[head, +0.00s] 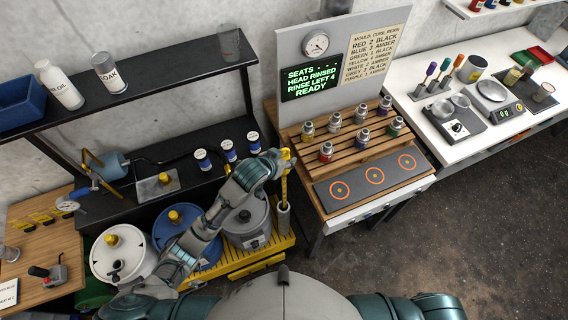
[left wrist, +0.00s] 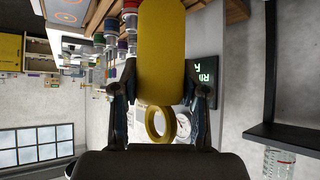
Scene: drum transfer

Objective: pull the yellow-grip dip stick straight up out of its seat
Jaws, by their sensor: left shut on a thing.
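The yellow-grip dip stick (head: 285,184) stands about upright beside the grey-lidded drum. Its lower end meets a grey tube-like seat (head: 283,218) at the edge of the yellow pallet; how deep it sits inside cannot be seen. My left gripper (head: 280,163) is at the top of the stick, shut on its yellow grip. In the left wrist view the thick yellow grip (left wrist: 161,50), with a yellow ring at its end, lies between the two dark fingers of the left gripper (left wrist: 160,88). My right gripper is not in view.
A grey drum (head: 246,222), a blue drum (head: 187,235) and a white drum (head: 122,254) stand close together on the left. A wooden rack with several small jars (head: 326,152) is just right of the stick. A black shelf (head: 135,90) is behind.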

